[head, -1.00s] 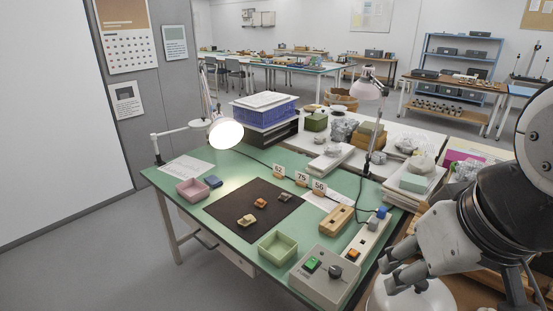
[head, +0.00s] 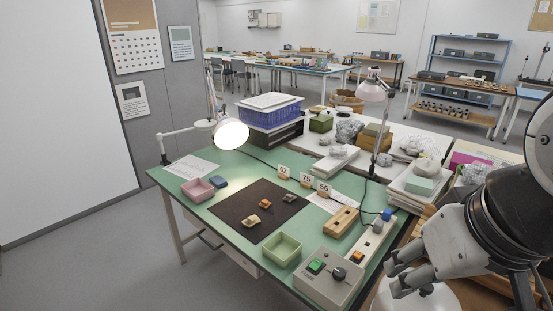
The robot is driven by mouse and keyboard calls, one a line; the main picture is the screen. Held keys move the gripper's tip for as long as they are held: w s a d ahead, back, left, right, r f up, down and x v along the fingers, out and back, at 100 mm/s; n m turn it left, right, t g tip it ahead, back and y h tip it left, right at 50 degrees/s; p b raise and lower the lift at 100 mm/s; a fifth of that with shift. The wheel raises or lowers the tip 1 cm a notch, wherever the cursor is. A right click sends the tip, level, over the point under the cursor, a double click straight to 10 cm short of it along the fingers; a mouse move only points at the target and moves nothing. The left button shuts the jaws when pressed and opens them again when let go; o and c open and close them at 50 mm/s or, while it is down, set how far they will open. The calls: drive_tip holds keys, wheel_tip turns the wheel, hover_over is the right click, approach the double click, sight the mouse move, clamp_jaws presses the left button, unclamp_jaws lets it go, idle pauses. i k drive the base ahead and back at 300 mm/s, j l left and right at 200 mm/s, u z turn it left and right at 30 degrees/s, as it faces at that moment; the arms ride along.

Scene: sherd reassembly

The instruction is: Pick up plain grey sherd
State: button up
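A small grey sherd (head: 289,198) lies on the dark brown mat (head: 238,208), toward its right back corner. An orange-brown sherd (head: 265,204) and a tan sherd (head: 252,221) lie to its left and nearer the front of the mat. My gripper (head: 396,271) is at the right of the head view, beyond the bench's right front edge and well away from the sherds. Its two fingers are spread apart with nothing between them.
A pink tray (head: 197,192), blue block (head: 218,182) and green tray (head: 282,251) stand around the mat. Numbered tags (head: 305,178), a wooden block (head: 341,221) and a control box (head: 328,282) are to its right.

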sight(288, 198)
drive_tip(key=i+j+z, duration=0.1)
drive_tip(key=z, duration=0.3)
drive_tip(key=j+z, duration=0.15)
drive_tip(key=z, duration=0.25)
drive_tip(key=i+j+z, duration=0.1)
drive_tip(key=z, duration=0.25)
drive_tip(key=j+z, duration=0.3)
drive_tip(key=j, duration=0.5)
drive_tip(key=j+z, duration=0.25)
drive_tip(key=j, duration=0.55)
drive_tip(key=j+z, duration=0.3)
drive_tip(key=j, duration=0.45)
drive_tip(key=k+j, duration=0.1)
drive_tip(key=j, duration=0.45)
drive_tip(key=k+j, duration=0.1)
drive_tip(key=j, duration=1.05)
drive_tip(key=k+z, duration=0.05)
